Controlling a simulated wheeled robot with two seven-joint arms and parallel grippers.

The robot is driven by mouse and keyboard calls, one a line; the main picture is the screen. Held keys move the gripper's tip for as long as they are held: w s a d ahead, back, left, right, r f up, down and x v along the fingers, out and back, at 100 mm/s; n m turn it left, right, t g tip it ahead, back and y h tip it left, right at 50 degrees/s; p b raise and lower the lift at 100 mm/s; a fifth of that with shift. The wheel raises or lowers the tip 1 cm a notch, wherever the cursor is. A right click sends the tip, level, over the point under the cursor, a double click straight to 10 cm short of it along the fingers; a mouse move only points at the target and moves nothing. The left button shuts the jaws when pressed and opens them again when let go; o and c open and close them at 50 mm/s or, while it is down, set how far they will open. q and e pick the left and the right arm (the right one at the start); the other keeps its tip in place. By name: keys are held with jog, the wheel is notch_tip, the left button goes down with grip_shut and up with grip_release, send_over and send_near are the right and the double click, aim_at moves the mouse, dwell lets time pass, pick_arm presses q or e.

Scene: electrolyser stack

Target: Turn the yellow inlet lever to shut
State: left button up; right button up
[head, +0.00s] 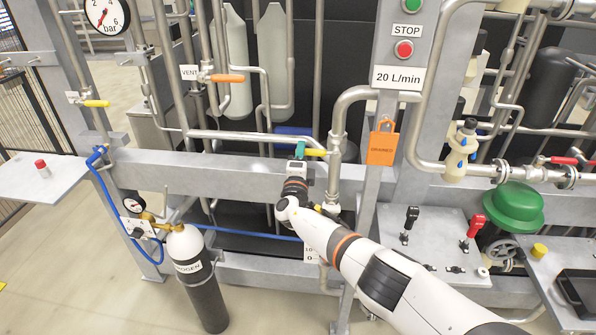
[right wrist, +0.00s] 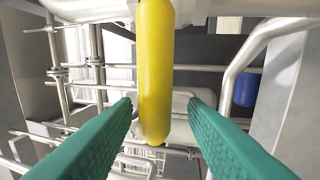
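The yellow inlet lever (head: 316,152) sticks out leftward, roughly level, from the pipework beside a vertical pipe in the middle of the head view. In the right wrist view the yellow lever (right wrist: 156,70) runs down the middle of the picture between two green fingers. My right gripper (head: 301,150) is at the lever's left end in the head view. Its fingers are open, one on each side of the lever, and a gap shows on both sides. The fingertips in the right wrist view (right wrist: 160,101) do not touch it. My left gripper is not in view.
Another yellow lever (head: 96,103) is on the left post, and an orange-handled VENT valve (head: 227,78) is above left. An orange tag (head: 382,148) hangs just right of the gripper. A grey beam (head: 230,176) crosses behind my arm. A nitrogen cylinder (head: 205,290) stands lower left.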

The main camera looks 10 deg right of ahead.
jog(key=p+v, duration=0.2)
jog(key=v, duration=0.9)
jog(key=shift+f, duration=0.15)
